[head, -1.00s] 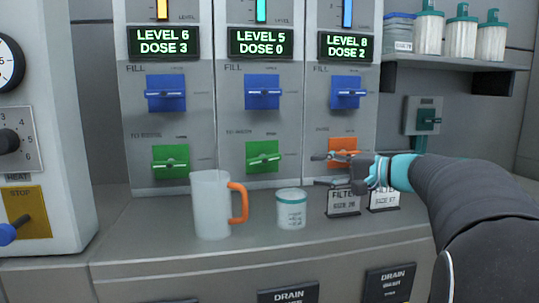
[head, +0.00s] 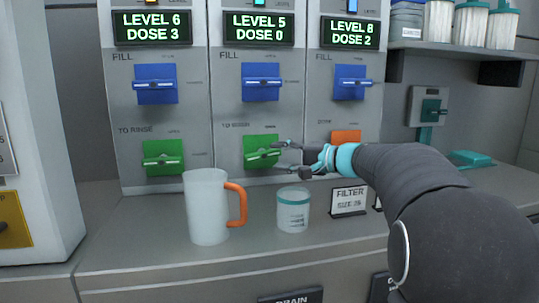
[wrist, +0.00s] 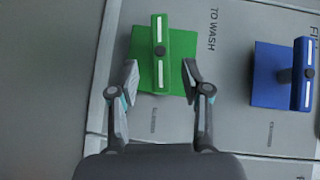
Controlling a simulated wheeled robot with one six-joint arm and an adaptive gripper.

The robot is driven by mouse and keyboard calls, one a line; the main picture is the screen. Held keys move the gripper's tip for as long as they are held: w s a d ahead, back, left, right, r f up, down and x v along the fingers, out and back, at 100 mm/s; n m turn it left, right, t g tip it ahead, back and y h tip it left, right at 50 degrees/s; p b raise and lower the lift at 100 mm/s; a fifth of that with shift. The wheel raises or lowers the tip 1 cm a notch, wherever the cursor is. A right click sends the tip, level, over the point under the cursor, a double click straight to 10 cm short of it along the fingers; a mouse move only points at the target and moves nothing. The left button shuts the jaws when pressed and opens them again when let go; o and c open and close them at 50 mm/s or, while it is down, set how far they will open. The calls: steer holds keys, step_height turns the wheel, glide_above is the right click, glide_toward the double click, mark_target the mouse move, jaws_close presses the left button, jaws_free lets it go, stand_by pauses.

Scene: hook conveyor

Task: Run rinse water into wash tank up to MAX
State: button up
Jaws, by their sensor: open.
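The middle panel has a green valve (head: 262,151), labelled TO WASH in the wrist view, where the same green valve (wrist: 161,55) shows with its pale-striped handle lying parallel to the label. My gripper (head: 280,157) is open in front of it, one finger on each side of the handle; I cannot tell if either touches. My gripper (wrist: 160,78) holds nothing. The middle display (head: 259,28) reads LEVEL 5, DOSE 0. The left display (head: 152,26) reads LEVEL 6, DOSE 3; its green valve (head: 163,157) is labelled TO RINSE. The tank gauges are mostly cut off above.
Blue FILL valves (head: 262,82) sit above. An orange valve (head: 345,138) on the right panel is partly hidden by my arm. A frosted jug (head: 207,207) with orange handle and a teal-rimmed cup (head: 293,210) stand on the counter below, beside a FILTER sign (head: 349,200).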

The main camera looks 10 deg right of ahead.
mark_target(267, 156)
steer(key=shift+x, duration=1.85)
jaws_close()
